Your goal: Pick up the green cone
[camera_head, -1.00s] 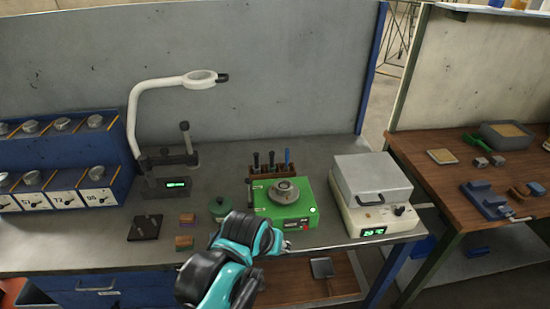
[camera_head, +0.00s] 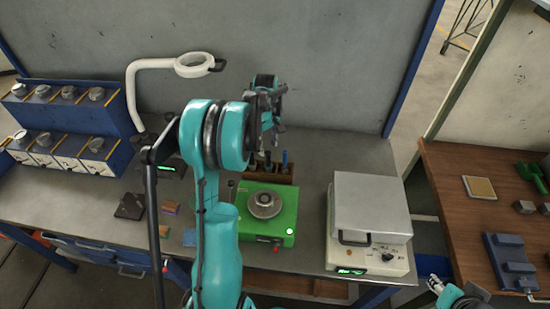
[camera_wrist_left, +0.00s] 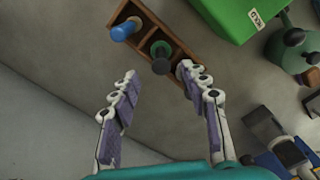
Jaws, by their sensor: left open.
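A green piece with a dark round end (camera_wrist_left: 161,52) stands in the middle slot of a wooden rack (camera_wrist_left: 186,48); it is the likeliest green cone, but its shape is hard to tell from above. A blue-handled piece (camera_wrist_left: 124,31) stands in the slot beside it. My left gripper (camera_wrist_left: 158,74) is open and empty, its fingers apart just short of the green piece. In the head view my left gripper (camera_head: 268,118) is above the rack (camera_head: 284,170), partly hiding it. My right gripper (camera_head: 436,284) shows at the lower right edge, too small to judge.
A green scale (camera_head: 283,226) stands in front of the rack, with a white-grey furnace box (camera_head: 370,205) to its right. A white ring lamp (camera_head: 194,65) stands at the back left. The grey wall (camera_head: 330,60) is close behind the rack.

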